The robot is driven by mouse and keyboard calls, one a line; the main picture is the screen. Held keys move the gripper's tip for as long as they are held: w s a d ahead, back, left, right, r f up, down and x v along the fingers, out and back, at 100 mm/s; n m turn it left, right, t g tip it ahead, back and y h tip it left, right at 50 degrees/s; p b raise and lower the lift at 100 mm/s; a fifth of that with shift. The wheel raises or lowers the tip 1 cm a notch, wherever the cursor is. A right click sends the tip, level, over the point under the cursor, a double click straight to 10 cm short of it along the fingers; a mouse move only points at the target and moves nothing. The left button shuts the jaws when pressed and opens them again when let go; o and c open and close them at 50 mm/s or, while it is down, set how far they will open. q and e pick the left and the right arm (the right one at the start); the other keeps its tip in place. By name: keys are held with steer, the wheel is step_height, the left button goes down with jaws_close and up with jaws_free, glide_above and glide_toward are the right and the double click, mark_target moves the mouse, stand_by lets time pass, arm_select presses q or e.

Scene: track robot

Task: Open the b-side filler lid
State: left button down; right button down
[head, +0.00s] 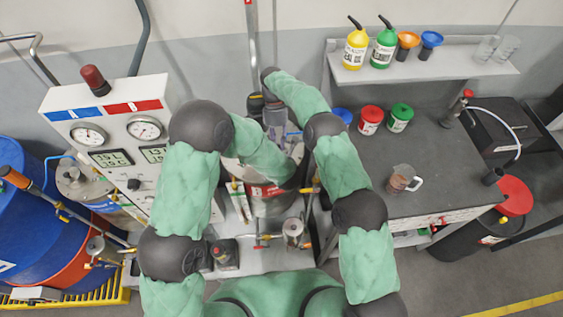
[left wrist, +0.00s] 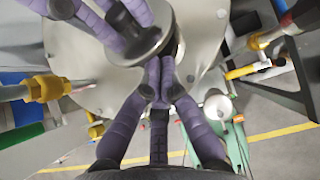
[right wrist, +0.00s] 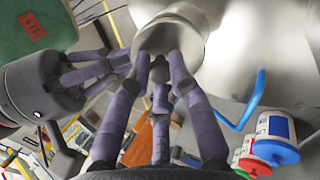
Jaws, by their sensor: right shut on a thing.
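The b-side vessel (head: 268,190), a metal drum with a red B label, stands between my arms in the head view. In the right wrist view my right gripper (right wrist: 168,60) has its purple fingers closed against a silvery round filler part (right wrist: 205,22). A round metal disc with a dark knob, which looks like the filler lid (left wrist: 166,42), shows in the left wrist view beside the right gripper's fingers. My left gripper (left wrist: 160,82) has its fingertips drawn together at the disc's near edge. Whether they touch it is unclear. The lid is hidden in the head view, so its opening cannot be judged.
A gauge panel (head: 105,135) and blue drum (head: 28,225) stand left. A grey bench (head: 440,165) with a glass jug (head: 402,180) and red and green tubs is right. A shelf (head: 425,72) holds bottles and funnels. Pipes with yellow fittings (left wrist: 45,88) crowd the vessel.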

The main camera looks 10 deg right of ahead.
arm_select(q)
steer(key=shift+r, duration=0.15)
steer(key=shift+w+r, duration=0.5)
steer(key=shift+r, duration=0.15)
arm_select(e)
steer(key=shift+f, duration=0.1)
steer(key=c, duration=1.1)
jaws_free()
steer(key=shift+s, duration=0.1)
steer(key=shift+c, duration=0.2)
